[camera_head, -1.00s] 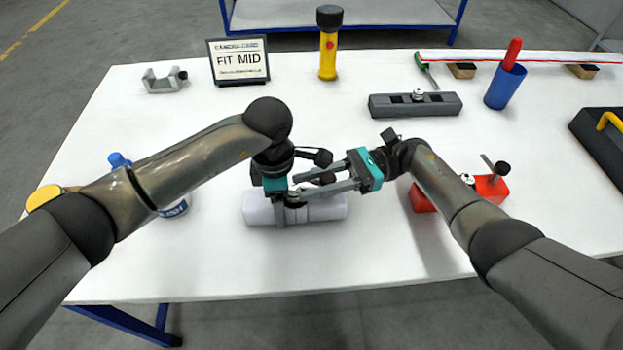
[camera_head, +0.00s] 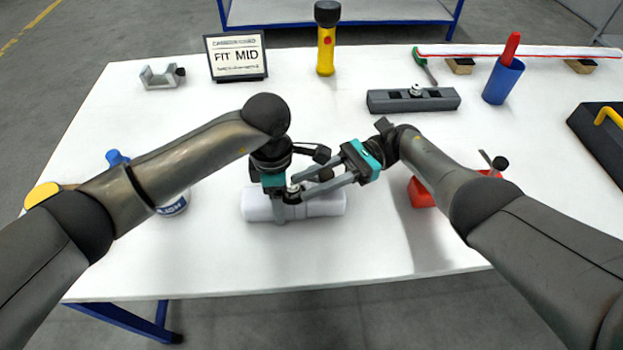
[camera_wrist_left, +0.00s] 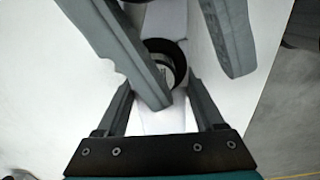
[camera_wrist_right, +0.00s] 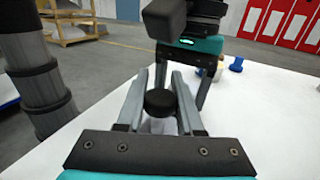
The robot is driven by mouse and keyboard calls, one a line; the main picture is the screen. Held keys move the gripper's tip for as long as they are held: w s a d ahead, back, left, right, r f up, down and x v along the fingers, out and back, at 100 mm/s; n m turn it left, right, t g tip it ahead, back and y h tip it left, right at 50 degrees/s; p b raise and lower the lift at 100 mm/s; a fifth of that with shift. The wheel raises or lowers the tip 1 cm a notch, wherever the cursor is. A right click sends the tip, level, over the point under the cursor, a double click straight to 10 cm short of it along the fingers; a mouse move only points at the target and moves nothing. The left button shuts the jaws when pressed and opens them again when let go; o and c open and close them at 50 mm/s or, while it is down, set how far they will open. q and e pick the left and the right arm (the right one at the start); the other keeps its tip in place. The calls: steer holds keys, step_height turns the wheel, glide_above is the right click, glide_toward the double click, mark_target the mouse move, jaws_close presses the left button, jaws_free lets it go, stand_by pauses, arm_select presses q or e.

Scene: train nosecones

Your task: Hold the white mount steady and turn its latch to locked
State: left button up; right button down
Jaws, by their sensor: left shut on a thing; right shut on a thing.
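The white mount (camera_head: 325,203) lies on the white table at the near middle, partly hidden by my grippers. My left gripper (camera_head: 281,212) comes down from above and is shut on the mount; its fingers straddle the white body in the left wrist view (camera_wrist_left: 162,105). The latch's dark round knob (camera_wrist_right: 160,101) stands on top of the mount. My right gripper (camera_head: 294,191) reaches in from the right and is shut on this knob, with one finger on each side of it in the right wrist view. The latch's lock marking cannot be read.
A red block with a lever (camera_head: 420,193) sits right of the mount, partly behind my right arm. A grey rail block (camera_head: 440,99), a blue cup (camera_head: 502,83), a yellow flashlight (camera_head: 326,52) and a FIT MID sign (camera_head: 236,58) stand farther back. The front strip of table is clear.

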steer(key=c, duration=0.5)
jaws_free()
steer(key=shift+c, duration=0.2)
steer(key=shift+f+m+t, duration=0.1)
steer(key=shift+m+t, duration=0.2)
steer(key=shift+t, duration=0.3)
steer(key=shift+w+a+m+t+y, duration=0.1)
steer(key=shift+w+m+t+y, duration=0.1)
steer(key=shift+m+t+y, duration=0.35)
